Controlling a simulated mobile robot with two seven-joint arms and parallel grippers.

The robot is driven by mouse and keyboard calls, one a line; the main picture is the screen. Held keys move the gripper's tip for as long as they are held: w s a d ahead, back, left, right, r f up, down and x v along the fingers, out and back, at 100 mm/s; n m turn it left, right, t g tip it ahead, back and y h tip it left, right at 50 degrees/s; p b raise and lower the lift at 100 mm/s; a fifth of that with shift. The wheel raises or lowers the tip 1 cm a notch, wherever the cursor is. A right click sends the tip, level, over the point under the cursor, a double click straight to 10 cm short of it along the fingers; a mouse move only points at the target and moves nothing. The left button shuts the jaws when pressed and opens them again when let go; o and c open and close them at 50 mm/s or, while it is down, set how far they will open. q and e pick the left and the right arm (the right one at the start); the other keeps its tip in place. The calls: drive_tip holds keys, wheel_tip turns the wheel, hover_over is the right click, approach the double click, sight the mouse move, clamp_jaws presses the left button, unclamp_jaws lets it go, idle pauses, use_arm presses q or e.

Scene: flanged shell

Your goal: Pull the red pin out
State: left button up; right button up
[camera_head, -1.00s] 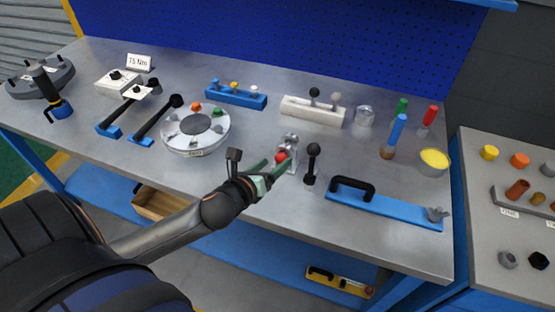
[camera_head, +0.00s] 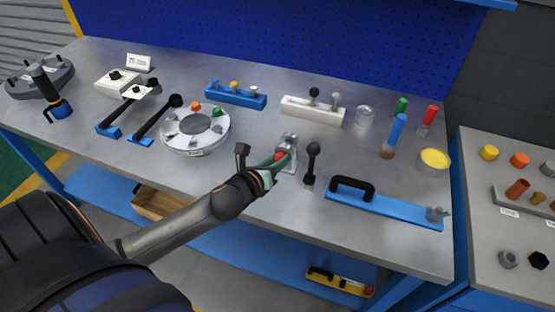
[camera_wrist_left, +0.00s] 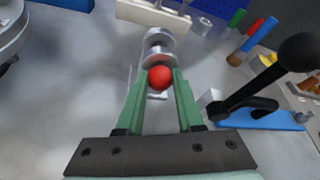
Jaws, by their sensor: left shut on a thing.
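The red pin's round head (camera_wrist_left: 160,78) sits between the green fingertips of my left gripper (camera_wrist_left: 158,82) in the left wrist view. The fingers are shut on it. In the head view the red head (camera_head: 280,157) shows just ahead of my left gripper (camera_head: 279,161), partly covered by the fingers. Behind it stands a silver metal bracket (camera_head: 289,143) with a round top, which also shows in the left wrist view (camera_wrist_left: 157,42). Whether the pin's shaft is still in the bracket is hidden. My right gripper is not in view.
A black-knobbed lever (camera_head: 312,163) stands close to the right of the bracket. A blue bar with a black handle (camera_head: 395,210) lies further right. A round flanged disc (camera_head: 194,131) sits to the left. The front table edge is near my arm.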

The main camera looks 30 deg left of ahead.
use_arm(q)
clamp_jaws()
drive_tip(key=shift+s+d+p, duration=0.2)
drive_tip(key=shift+s, duration=0.65)
drive_tip(key=shift+s+d+p, duration=0.2)
drive_tip(key=shift+s, duration=0.6)
drive_tip(key=shift+s+d+p, duration=0.2)
drive_tip(key=shift+s, duration=0.65)
drive_tip(key=shift+s+d, duration=0.2)
drive_tip(key=shift+s, duration=0.65)
drive_tip(key=shift+s+d, duration=0.2)
drive_tip(key=shift+s, duration=0.7)
drive_tip(key=shift+s+d, duration=0.2)
drive_tip(key=shift+s, duration=0.65)
